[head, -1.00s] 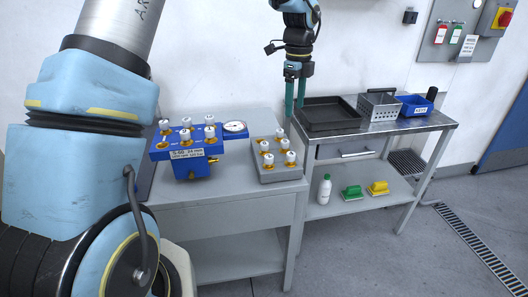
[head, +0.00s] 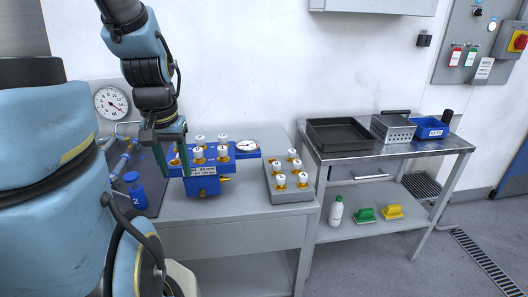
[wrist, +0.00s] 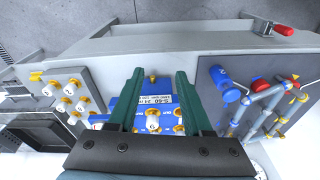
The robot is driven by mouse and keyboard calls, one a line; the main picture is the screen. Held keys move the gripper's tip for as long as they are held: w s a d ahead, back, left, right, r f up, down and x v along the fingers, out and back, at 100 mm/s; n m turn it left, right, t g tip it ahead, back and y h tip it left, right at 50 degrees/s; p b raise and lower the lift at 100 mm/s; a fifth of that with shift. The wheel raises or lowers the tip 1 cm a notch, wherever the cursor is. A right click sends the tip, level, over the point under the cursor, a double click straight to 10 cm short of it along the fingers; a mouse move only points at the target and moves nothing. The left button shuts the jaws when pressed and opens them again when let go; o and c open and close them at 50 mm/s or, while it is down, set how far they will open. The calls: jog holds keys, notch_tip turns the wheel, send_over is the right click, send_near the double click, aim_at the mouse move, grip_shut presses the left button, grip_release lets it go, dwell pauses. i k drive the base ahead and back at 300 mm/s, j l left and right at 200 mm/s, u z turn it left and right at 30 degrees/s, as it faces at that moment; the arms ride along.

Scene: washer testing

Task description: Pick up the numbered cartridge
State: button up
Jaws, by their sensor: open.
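Several small white-capped brass cartridges stand on a blue block (head: 205,186) with a printed label; one is this white-capped cartridge (head: 222,153). Their cap marks are too small to read surely. More white-capped cartridges (head: 280,181) stand in a grey rack to the right. A blue cylinder (head: 135,190) marked 2 stands by the pipes at left, and also shows in the wrist view (wrist: 228,92). My gripper (head: 174,172) is open and empty at the block's left side. In the wrist view its fingers (wrist: 160,74) straddle part of the block, with a white cap (wrist: 153,124) between them.
Blue pipes (head: 120,163) and a wall gauge (head: 111,102) are at left. The grey rack (head: 290,196) is near the table's right edge. A second table holds a black tray (head: 345,149), a metal basket (head: 393,132) and a blue bin (head: 428,134).

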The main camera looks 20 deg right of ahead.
aim_at(276, 166)
jog(key=u, duration=1.15)
jog(key=k+l+u, duration=0.2)
jog(key=u, duration=0.3)
jog(key=k+l, duration=0.9)
jog(key=i+l, duration=0.2)
jog(key=l, duration=0.2)
